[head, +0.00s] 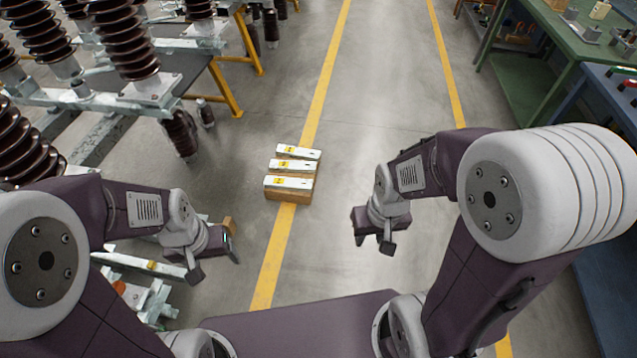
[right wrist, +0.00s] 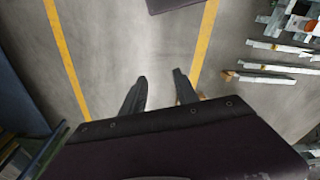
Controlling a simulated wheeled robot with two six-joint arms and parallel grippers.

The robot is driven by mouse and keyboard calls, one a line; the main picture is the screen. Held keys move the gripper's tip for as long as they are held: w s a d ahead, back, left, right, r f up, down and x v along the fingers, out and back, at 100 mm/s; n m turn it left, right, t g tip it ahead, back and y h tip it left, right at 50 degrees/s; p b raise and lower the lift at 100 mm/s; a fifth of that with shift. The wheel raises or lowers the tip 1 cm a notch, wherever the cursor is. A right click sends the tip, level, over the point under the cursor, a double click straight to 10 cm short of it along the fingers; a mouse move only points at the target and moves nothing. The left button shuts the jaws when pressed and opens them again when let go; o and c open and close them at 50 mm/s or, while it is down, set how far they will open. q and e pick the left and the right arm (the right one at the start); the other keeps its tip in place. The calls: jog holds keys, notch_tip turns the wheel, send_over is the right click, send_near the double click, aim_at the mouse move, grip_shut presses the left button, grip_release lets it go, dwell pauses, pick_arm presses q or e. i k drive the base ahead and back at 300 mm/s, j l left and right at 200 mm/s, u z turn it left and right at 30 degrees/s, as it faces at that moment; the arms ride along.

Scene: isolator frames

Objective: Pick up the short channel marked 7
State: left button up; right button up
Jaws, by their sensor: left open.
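Three short white channels with yellow labels lie side by side on brown blocks on the floor in the head view: a near one (head: 290,183), a middle one (head: 293,165) and a far one (head: 299,152). The marks on the labels are too small to read, so I cannot tell which is 7. My left gripper (head: 213,263) is open and empty, to the left of and nearer than the channels. My right gripper (head: 374,243) is to their right and nearer; its fingers stand apart with nothing between them in the right wrist view (right wrist: 160,90).
Steel frames with brown ribbed insulators (head: 127,40) stand at the left. Pale metal parts (head: 150,300) lie beside my left gripper. A green table (head: 570,35) and blue bench (head: 615,95) stand at the right. The floor between the yellow lines is clear.

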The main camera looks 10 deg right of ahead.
aim_at(281, 183)
jog(key=i+l, duration=0.15)
jog(key=i, duration=0.45)
jog(key=i+l, duration=0.15)
jog(key=i, duration=0.45)
jog(key=i+l, duration=0.15)
jog(key=i, duration=0.5)
jog(key=i+l, duration=0.15)
jog(key=i, duration=0.45)
